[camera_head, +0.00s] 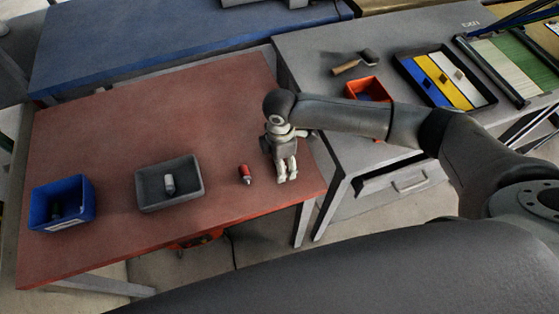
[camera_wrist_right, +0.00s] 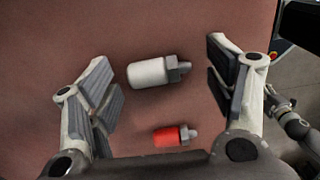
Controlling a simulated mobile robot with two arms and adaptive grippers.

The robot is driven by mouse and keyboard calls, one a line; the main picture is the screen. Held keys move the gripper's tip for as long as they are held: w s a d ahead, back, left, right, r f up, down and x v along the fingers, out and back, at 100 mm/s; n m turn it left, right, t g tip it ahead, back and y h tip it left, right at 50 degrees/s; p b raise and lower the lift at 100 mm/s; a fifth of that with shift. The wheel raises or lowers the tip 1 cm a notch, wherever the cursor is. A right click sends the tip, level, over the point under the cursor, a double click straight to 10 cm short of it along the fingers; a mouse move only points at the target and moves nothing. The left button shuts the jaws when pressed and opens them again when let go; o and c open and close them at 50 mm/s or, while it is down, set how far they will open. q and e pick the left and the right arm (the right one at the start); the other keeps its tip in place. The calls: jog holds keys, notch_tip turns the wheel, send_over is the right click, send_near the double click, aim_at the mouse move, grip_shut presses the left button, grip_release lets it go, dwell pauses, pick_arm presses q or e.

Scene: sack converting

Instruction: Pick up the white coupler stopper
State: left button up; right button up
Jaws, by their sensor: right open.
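In the right wrist view a white coupler stopper (camera_wrist_right: 150,72) with a dark grey end lies on its side on the red table, in the space between the two fingers. My right gripper (camera_wrist_right: 164,86) is open, with a finger to either side of the stopper and nothing gripped. In the head view my right gripper (camera_head: 286,172) points down over the table's right end. It hides the stopper there, or I cannot tell it from the pale fingers.
A red stopper (camera_head: 245,174) lies close to the gripper, also in the wrist view (camera_wrist_right: 168,137). A grey bin (camera_head: 150,206) holds a white-and-grey piece (camera_head: 169,184). A blue bin (camera_head: 75,222) stands further left. A grey bench (camera_head: 310,62) with an orange bin (camera_head: 356,83) adjoins right.

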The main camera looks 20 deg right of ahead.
jog(key=c, duration=1.2)
